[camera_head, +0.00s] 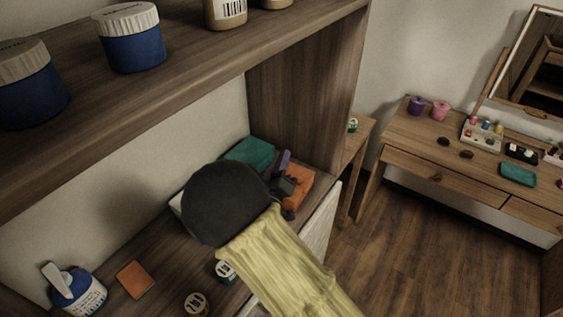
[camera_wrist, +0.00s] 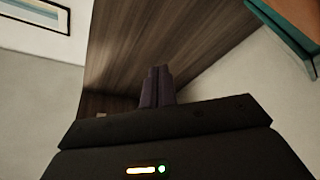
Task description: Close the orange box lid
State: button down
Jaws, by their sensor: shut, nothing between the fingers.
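An orange piece (camera_head: 298,185), apparently part of the orange box, shows on the wooden shelf behind my gripper in the head view. My arm covers much of that area, so the lid's angle cannot be told. A teal panel with an orange edge (camera_wrist: 290,28) shows at the top right of the wrist view; whether it is the lid is unclear. My gripper (camera_wrist: 157,72) is shut and empty, its dark purplish fingers pressed together in front of a wooden panel. In the head view my gripper (camera_head: 285,158) is just left of the orange piece; contact cannot be told.
A teal item (camera_head: 251,152) lies at the back of the shelf. A blue-and-white bottle (camera_head: 75,291), an orange flat piece (camera_head: 136,279) and small round jars (camera_head: 196,303) stand at the near left. An upper shelf with blue jars (camera_head: 132,38) overhangs. Floor at right is clear.

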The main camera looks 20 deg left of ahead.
jog(key=a+f+b+v, duration=0.1)
jog(key=a+b+v, duration=0.1)
jog(key=v, duration=0.7)
jog(key=shift+b, duration=0.45)
jog(key=shift+s+f, duration=0.1)
jog(key=m+g+p, duration=0.1)
jog(key=m+g, duration=0.2)
jog(key=g, duration=0.2)
send_over(299, 193)
jog(key=shift+f, duration=0.6)
jog(key=s+d+r+m+g+y+p, duration=0.1)
jog(key=s+d+m+g+p, duration=0.25)
jog(key=d+g, duration=1)
jog(key=s+d+r+m+h, duration=0.1)
jog(key=s+d+r+m, duration=0.1)
jog(key=s+d, duration=0.9)
jog(key=d, duration=0.3)
jog(key=shift+s+d+m+p, duration=0.2)
jog(key=shift+d+m+p, duration=0.1)
jog(key=shift+m, duration=0.05)
